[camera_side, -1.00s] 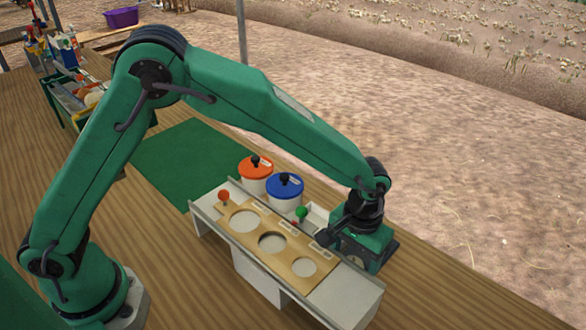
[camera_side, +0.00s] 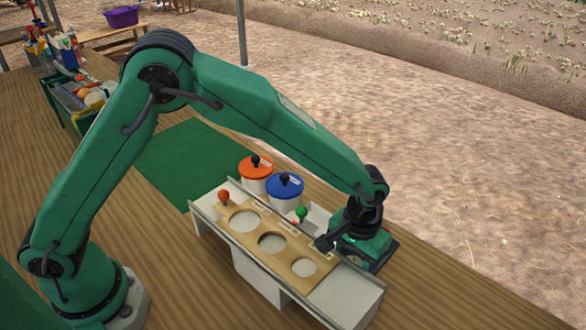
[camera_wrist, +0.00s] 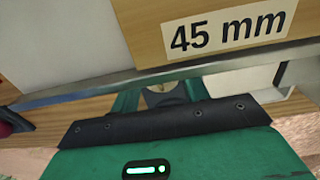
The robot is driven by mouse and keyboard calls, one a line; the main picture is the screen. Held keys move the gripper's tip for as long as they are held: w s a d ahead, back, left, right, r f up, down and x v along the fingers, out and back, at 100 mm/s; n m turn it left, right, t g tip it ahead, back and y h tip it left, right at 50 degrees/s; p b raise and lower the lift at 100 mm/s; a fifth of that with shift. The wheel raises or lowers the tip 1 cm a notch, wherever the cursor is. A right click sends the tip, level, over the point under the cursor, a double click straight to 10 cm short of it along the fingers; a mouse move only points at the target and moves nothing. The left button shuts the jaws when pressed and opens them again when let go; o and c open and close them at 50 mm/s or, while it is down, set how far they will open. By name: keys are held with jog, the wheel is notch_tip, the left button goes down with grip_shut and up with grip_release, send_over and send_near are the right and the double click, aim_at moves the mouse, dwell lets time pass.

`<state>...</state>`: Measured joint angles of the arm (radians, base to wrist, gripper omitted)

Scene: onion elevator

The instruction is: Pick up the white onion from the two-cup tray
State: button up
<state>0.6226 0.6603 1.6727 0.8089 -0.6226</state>
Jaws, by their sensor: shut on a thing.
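My gripper (camera_side: 352,252) is low at the far right end of the white stand, on its back side. In the wrist view, its two green fingers (camera_wrist: 158,96) are shut on a small pale thing (camera_wrist: 157,88), which looks like the white onion. Only a little of it shows between the fingers; the side view hides it behind the gripper body. A pale open box (camera_side: 318,214) beside the gripper may be the two-cup tray, but I cannot tell, as it is partly hidden.
A wooden board (camera_side: 236,218) with three round holes lies on the white stand (camera_side: 358,302). Its 45 mm label (camera_wrist: 228,30) is close in the wrist view. Red (camera_side: 223,195) and green (camera_side: 301,211) knobs stand nearby. Orange-lidded (camera_side: 255,172) and blue-lidded (camera_side: 285,190) pots stand behind.

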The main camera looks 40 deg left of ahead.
aim_at(353, 259)
notch_tip(353, 259, up, 10)
jog(key=shift+f, duration=0.25)
jog(key=shift+r, duration=0.25)
dwell(0.4)
dwell(0.5)
